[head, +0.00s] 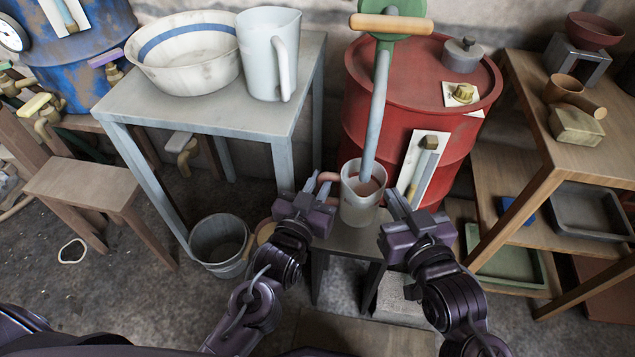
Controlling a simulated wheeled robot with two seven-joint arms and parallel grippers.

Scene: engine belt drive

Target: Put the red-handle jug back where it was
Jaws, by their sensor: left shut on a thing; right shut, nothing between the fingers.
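The red-handle jug (361,211) is a pale, translucent jug on a small dark stand (340,238) in front of the red barrel. Its red handle (328,177) points left. My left gripper (316,187) is at the handle and shut on it. The grey spout pipe (377,115) comes down from the green pump (405,20) on the barrel, and its lower end is at the jug's mouth. Something reddish shows inside the jug. My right gripper (397,202) is shut and empty, just right of the jug. I cannot tell whether the jug's base touches the stand.
A grey table (200,118) at the left holds a large basin (185,72) and a pale jug with a pale handle (262,60). A bucket (218,245) stands on the floor. The red barrel (360,95) is behind; a wooden shelf (535,165) with trays is at the right.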

